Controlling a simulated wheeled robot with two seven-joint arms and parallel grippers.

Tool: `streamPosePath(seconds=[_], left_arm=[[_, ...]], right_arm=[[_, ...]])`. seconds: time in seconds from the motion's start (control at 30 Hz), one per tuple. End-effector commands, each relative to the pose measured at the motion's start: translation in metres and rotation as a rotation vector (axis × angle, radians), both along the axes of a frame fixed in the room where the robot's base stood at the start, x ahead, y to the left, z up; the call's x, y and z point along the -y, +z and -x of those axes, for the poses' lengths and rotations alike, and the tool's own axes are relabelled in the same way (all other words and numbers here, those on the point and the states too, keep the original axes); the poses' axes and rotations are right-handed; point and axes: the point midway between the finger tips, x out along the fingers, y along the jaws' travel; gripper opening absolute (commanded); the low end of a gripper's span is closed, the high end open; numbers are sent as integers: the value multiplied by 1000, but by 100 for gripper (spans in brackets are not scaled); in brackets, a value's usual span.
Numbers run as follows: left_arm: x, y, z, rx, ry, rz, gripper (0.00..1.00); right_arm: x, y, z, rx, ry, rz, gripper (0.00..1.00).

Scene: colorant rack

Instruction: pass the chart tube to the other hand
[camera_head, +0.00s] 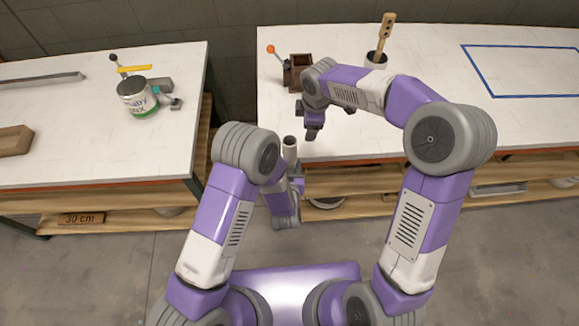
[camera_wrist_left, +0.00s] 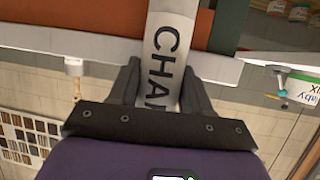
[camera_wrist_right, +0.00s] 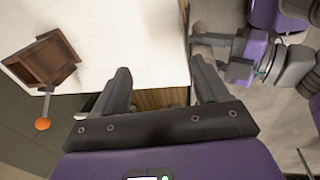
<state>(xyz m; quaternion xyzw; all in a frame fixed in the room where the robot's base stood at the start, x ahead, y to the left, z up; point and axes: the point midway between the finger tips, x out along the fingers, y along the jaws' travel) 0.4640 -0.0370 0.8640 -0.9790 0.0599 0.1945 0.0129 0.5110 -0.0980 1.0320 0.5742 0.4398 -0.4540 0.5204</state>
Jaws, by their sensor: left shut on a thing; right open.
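The chart tube (camera_head: 289,150) is a pale cylinder with a dark open top, standing roughly upright in front of the right table's near left corner. In the left wrist view the tube (camera_wrist_left: 165,50) lies between the fingers, with dark letters "CHA" showing. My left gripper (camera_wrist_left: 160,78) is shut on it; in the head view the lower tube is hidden. My right gripper (camera_head: 313,132) is above and to the right of the tube, apart from it. In the right wrist view my right gripper (camera_wrist_right: 160,75) is open and empty. The left gripper (camera_wrist_right: 235,62) shows there to the right.
The right table (camera_head: 420,130) holds a brown box (camera_head: 300,70) with an orange-knobbed lever (camera_head: 271,49), a cup with a wooden-handled tool (camera_head: 385,35) and a blue outline. The left table (camera_head: 70,140) holds a labelled can (camera_head: 140,100). A gap separates the tables.

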Motion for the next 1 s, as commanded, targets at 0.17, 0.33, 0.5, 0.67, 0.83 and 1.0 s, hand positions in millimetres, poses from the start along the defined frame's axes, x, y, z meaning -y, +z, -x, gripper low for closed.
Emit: streamPosePath(seconds=[0.17, 0.33, 0.5, 0.67, 0.83, 1.0], left_arm=[[0, 0, 0, 1, 0, 0, 16], [0, 0, 0, 1, 0, 0, 16], [0, 0, 0, 1, 0, 0, 16], [0, 0, 0, 1, 0, 0, 16], [0, 0, 0, 1, 0, 0, 16], [0, 0, 0, 1, 0, 0, 16]], right_arm=[[18, -52, 2, 72, -122, -216, 74], [8, -71, 9, 65, -537, -581, 74], [26, -79, 9, 81, -937, -792, 74], [55, -96, 18, 95, -1285, -888, 74], [59, -134, 47, 33, -1515, -885, 74], [42, -173, 83, -80, -1589, -827, 74]])
